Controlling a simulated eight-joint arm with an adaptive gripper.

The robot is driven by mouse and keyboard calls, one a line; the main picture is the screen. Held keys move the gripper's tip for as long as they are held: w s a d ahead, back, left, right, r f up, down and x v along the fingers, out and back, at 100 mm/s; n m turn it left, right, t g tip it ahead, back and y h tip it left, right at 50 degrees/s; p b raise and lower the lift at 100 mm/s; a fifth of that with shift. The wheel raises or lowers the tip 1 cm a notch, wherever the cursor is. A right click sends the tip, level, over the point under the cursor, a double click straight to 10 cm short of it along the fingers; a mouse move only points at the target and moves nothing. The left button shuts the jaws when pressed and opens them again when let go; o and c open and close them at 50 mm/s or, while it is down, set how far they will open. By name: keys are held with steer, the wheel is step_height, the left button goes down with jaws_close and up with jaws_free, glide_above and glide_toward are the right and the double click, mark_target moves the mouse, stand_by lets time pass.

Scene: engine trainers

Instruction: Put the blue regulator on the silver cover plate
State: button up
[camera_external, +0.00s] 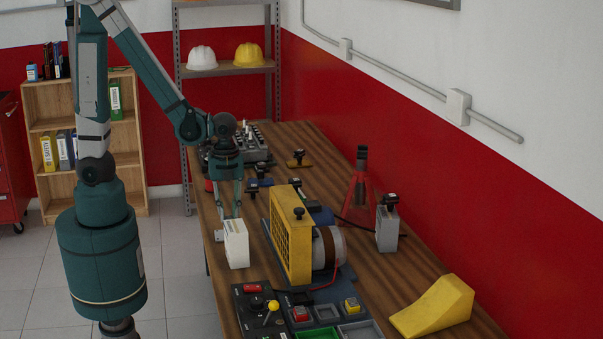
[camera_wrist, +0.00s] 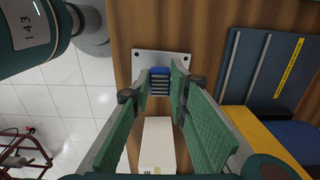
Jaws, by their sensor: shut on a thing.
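The blue regulator (camera_wrist: 160,75), a small finned block, is between my fingertips in the wrist view. My gripper (camera_wrist: 161,88) is shut on it. The silver cover plate (camera_wrist: 143,57) is a flat square with corner holes on the wooden table. The regulator overlaps its lower middle in that view; I cannot tell whether they touch. In the external view my gripper (camera_external: 230,212) points down near the table's left edge, with a bit of the plate (camera_external: 219,236) below it. The regulator is not clear there.
A white box (camera_external: 236,245) stands right by the plate; it also shows in the wrist view (camera_wrist: 157,145). A yellow-grilled machine (camera_external: 290,240) stands to the right. A control panel (camera_external: 270,305) is in front. Several small parts lie farther back. The floor is left of the table.

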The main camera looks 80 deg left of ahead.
steer(key=shift+f, duration=1.4)
steer(key=shift+f+b, duration=0.2)
steer(key=shift+b, duration=0.25)
steer(key=o, duration=0.9)
steer(key=shift+r, duration=0.2)
steer(key=shift+r+p, duration=1.4)
steer(key=shift+r, duration=4.6)
